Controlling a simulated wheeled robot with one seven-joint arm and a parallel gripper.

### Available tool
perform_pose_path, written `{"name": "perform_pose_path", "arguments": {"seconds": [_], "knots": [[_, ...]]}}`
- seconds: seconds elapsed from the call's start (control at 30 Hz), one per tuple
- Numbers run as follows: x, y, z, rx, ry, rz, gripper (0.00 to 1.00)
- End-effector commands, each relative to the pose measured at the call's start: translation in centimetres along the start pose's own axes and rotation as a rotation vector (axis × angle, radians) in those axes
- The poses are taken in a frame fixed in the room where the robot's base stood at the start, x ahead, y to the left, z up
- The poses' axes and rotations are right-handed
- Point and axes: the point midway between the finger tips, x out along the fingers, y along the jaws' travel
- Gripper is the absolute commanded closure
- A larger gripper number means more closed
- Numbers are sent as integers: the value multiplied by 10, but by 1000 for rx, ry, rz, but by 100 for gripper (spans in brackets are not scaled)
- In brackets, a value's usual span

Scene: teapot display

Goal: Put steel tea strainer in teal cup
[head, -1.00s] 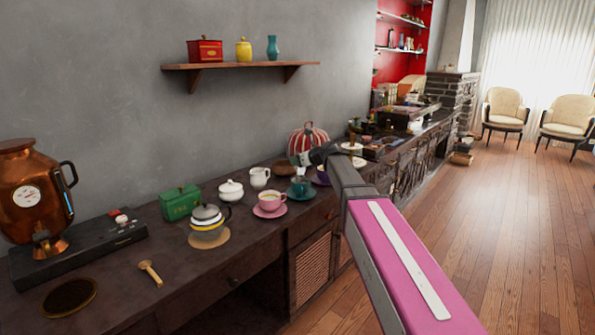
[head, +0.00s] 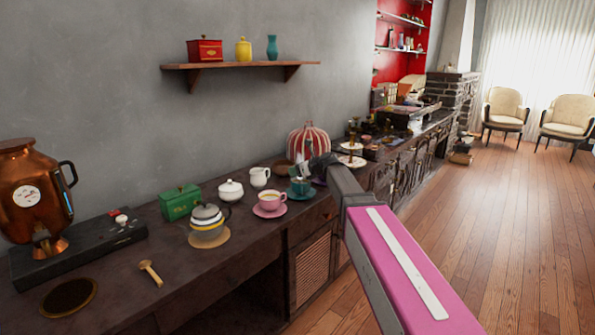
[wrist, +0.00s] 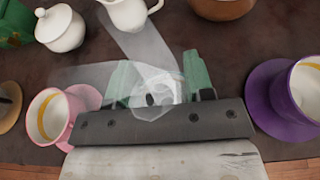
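The teal cup (head: 300,187) stands on its saucer on the dark counter, between the pink cup and the purple saucer. My gripper (head: 303,166) is right above it in the head view and partly covers it. In the wrist view, the green fingers of my gripper (wrist: 158,75) stand apart. A pale, shiny, see-through-looking piece (wrist: 155,88), probably the steel tea strainer, lies between them, with flat arms reaching up and left. Whether the fingers press on it is unclear. The teal cup cannot be made out in the wrist view.
A pink cup (head: 269,199) is to the left, and a purple cup (wrist: 305,88) on its saucer is to the right in the wrist view. A white creamer (head: 260,176), a sugar bowl (head: 230,190) and a striped cosy (head: 308,140) stand nearby.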

Motion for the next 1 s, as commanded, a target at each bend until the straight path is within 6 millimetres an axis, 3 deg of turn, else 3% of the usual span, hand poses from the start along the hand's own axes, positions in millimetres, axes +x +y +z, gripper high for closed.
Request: {"name": "perform_pose_path", "arguments": {"seconds": [0.27,0.7,1.0], "knots": [[-7,0,2,0,0,-1,52],[-89,2,1,0,0,-1,52],[-119,0,2,0,0,0,52]]}}
